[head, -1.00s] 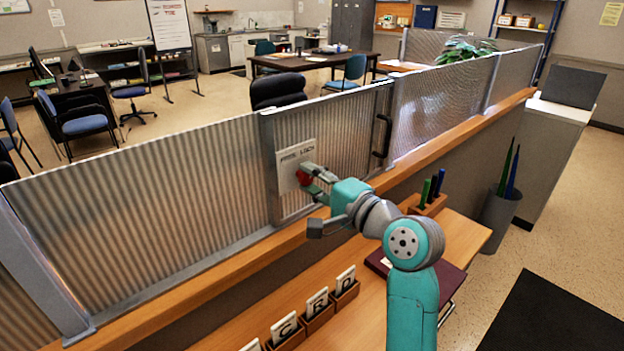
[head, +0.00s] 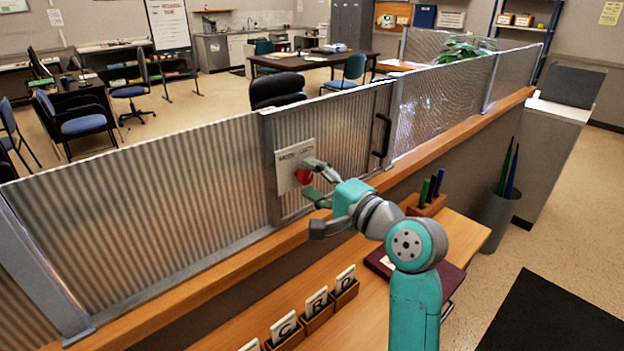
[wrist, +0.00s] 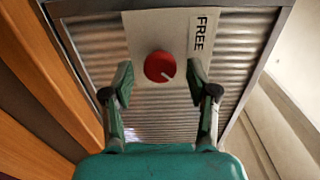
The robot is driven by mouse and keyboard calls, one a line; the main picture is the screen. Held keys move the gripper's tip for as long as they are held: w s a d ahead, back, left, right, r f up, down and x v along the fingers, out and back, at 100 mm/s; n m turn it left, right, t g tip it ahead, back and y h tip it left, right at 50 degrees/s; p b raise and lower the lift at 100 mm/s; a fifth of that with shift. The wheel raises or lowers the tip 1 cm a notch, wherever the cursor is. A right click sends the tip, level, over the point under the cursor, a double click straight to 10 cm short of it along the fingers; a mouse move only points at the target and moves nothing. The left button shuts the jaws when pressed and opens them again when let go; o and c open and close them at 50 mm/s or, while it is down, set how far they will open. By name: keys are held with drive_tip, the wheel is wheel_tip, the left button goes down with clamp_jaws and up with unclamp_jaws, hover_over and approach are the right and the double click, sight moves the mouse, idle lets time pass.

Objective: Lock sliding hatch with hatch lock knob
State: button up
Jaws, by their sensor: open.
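The hatch lock knob (wrist: 159,66) is a round red knob with a white pointer line, on a pale plate (wrist: 181,20) marked FREE. In the wrist view the line points down and to the right, away from the FREE label. The knob also shows in the head view (head: 304,176), partly hidden by my gripper. The plate is fixed on the corrugated sliding hatch (head: 345,130), which has a dark handle (head: 381,135) at its right. My gripper (wrist: 160,85) is open, its two fingers on either side of and just short of the knob, not visibly touching it.
A wooden counter ledge (head: 225,273) runs below the hatch. On the lower desk stand letter card holders (head: 320,305), a pen block (head: 427,203) and a dark red book (head: 450,276). A grey bin (head: 498,222) stands at the right.

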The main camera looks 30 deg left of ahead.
drive_tip(key=v, duration=1.1)
drive_tip(key=shift+d, duration=0.2)
drive_tip(key=shift+s, duration=0.1)
drive_tip(key=d+f+m+t+h, duration=0.25)
drive_tip(key=d+f, duration=0.25)
drive_tip(key=f, duration=0.4)
drive_tip(key=d+f+m+t+h, duration=0.15)
drive_tip(key=d+f+t, duration=0.35)
drive_tip(key=f, duration=0.5)
drive_tip(key=s+d+f+t+h, duration=0.2)
drive_tip(key=s+d+f+h, duration=0.4)
drive_tip(key=s+d+f, duration=0.5)
drive_tip(key=s+d+f+n+h, duration=0.2)
drive_tip(key=s+d+f+h, duration=0.3)
drive_tip(key=s+d, duration=0.65)
drive_tip(key=s+d+r+n+h, duration=0.1)
drive_tip(key=s+d+r+n, duration=0.1)
drive_tip(key=s, duration=0.6)
drive_tip(key=s+d+r+n+h, duration=0.1)
drive_tip(key=s+r+n, duration=0.1)
drive_tip(key=s, duration=0.7)
drive_tip(key=shift+d+r+n, duration=0.3)
drive_tip(key=shift+d+n, duration=0.1)
drive_tip(key=shift+n, duration=0.3)
